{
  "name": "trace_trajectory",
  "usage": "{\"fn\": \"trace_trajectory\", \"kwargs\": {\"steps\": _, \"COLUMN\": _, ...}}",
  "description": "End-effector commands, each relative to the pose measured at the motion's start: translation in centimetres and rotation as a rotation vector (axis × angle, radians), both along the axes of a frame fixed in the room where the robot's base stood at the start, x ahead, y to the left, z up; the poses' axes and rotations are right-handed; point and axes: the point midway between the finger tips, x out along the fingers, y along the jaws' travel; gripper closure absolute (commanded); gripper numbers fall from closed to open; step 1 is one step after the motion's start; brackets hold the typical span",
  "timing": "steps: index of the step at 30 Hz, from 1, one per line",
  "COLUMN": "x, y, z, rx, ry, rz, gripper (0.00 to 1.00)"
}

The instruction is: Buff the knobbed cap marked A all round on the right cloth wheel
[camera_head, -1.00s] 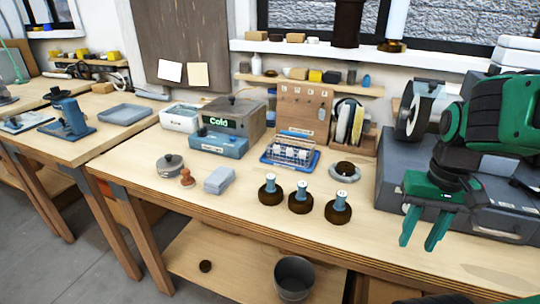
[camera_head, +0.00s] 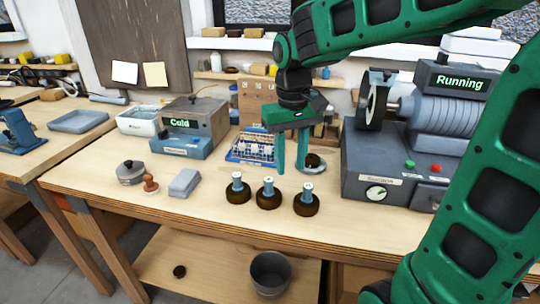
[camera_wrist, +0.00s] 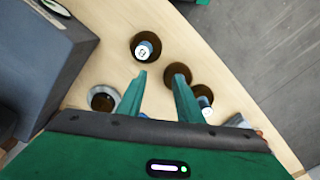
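Three knobbed caps, dark brown with blue-grey knobs and white tops, stand upright in a row at the bench front: left (camera_head: 237,193), middle (camera_head: 267,197), right (camera_head: 306,204). They also show in the wrist view; their letters are too small to read surely, so I cannot tell which is A. My gripper (camera_head: 291,170) is open and empty, pointing down above the bench just behind the caps. The buffing machine (camera_head: 385,165) reads "Running". Its left wheel (camera_head: 373,104) shows; the right cloth wheel is hidden behind my arm or out of view.
A grey dish (camera_wrist: 93,101) with a dark centre sits beside the fingers. The bench front right of the caps is clear.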

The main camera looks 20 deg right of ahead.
Motion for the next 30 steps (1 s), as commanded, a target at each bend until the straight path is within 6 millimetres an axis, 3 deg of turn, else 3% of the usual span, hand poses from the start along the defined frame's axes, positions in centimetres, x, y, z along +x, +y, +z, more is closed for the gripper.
{"fn": "trace_trajectory", "kwargs": {"steps": 3, "x": 2.2, "y": 3.0, "z": 0.3, "rx": 0.015, "ry": 0.003, "rz": 0.074, "gripper": 0.67}}
{"fn": "trace_trajectory", "kwargs": {"steps": 7, "x": 3.1, "y": 4.5, "z": 0.3, "rx": 0.024, "ry": 0.005, "rz": 0.108, "gripper": 0.67}}
{"fn": "trace_trajectory", "kwargs": {"steps": 30, "x": 3.1, "y": 4.4, "z": -5.5, "rx": 0.024, "ry": 0.006, "rz": 0.107, "gripper": 0.67}}
